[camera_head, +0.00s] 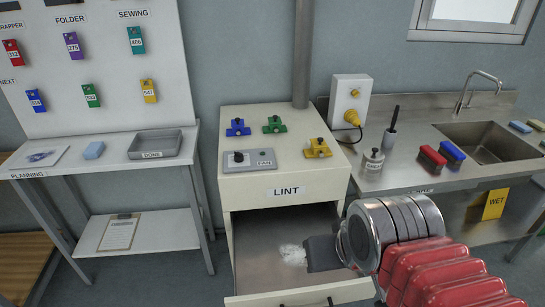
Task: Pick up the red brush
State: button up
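The red brush (432,155) lies on the metal counter to the left of the sink, with a dark lower part. A similar blue brush (452,151) lies just to its right. My gripper (310,254) is over the open drawer, below and left of the red brush in the picture and well apart from it. Its dark end points left. Its fingers are not clear enough to tell whether they are open or shut.
The LINT cabinet (245,190) has its drawer (262,262) pulled out, with pale lint (292,254) inside. On the counter (400,172) stand a bottle (373,162) and a dark-handled tool (391,130) near the brushes. A sink (490,145) lies to their right.

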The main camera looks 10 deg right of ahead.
aim_at(436, 160)
jog(key=z, duration=1.35)
